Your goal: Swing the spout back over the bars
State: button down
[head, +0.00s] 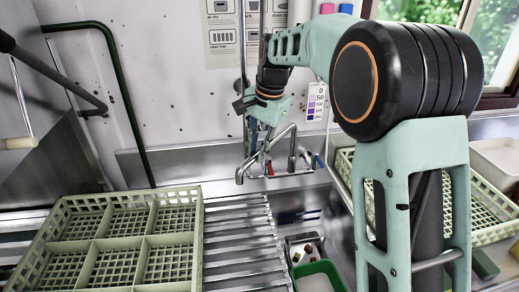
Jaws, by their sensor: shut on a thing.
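The steel spout (278,137) is a bent tube at the back wall, above the sink. It slopes down leftward, and its downturned end (240,177) appears in line with the back of the steel bars (245,240). My gripper (262,148) reaches down from above and is shut on the spout, partway along the sloping tube. The fingertips are small and partly lost against the metal. The tap has a red handle (270,169) and a blue handle (318,161) near its base.
A pale green divided rack (197,225) stands left of the bars. The sink (335,205) lies to their right, holding a small tray (292,241) of pieces and a green tub (300,268). Another rack (485,235) stands behind my arm. A dark green pipe (128,105) runs up the left wall.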

jog(key=shift+w+a+r, duration=0.15)
jog(key=c, duration=1.8)
grip_release()
jog(key=shift+c, duration=0.2)
jog(key=v, duration=1.1)
jog(key=shift+r, duration=0.4)
